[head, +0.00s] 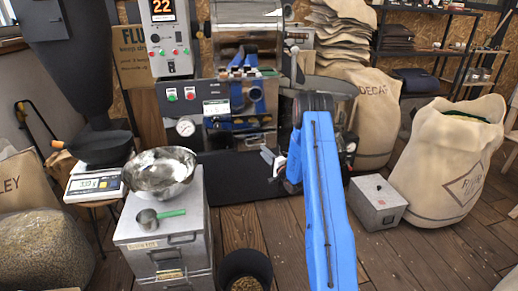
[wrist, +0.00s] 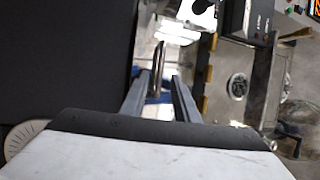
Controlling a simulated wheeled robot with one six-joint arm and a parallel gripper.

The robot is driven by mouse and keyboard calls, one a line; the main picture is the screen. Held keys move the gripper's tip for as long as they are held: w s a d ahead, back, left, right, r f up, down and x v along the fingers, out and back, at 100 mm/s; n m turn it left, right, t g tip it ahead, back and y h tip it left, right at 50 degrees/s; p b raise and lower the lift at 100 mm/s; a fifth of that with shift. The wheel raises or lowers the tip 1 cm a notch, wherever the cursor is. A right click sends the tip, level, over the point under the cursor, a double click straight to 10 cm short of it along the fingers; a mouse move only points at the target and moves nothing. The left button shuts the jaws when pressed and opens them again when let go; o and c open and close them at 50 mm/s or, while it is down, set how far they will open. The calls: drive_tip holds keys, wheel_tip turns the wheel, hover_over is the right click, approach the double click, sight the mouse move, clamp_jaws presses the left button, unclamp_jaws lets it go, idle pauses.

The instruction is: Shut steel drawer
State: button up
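A grey steel cabinet (head: 136,237) with drawer fronts stands at the lower left in the head view. Its upper drawer front has a label and a dark handle; the lower front is cut by the frame edge, and I cannot tell how far it sits out. My gripper (wrist: 161,76) is open in the wrist view, its two grey fingers apart. A thin metal bar (wrist: 158,60) shows between or just beyond the fingertips; I cannot tell what it belongs to. In the head view my blue arm reaches toward the roaster (head: 235,110), right of the cabinet, and largely hides the gripper.
A steel bowl (head: 161,172) and a green-handled scoop (head: 160,215) sit on the cabinet. A dark bucket (head: 245,268) stands right of it. A grey box (head: 377,203) and bean sacks (head: 447,160) stand at the right.

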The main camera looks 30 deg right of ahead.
drive_tip(key=shift+x, duration=2.8)
clamp_jaws()
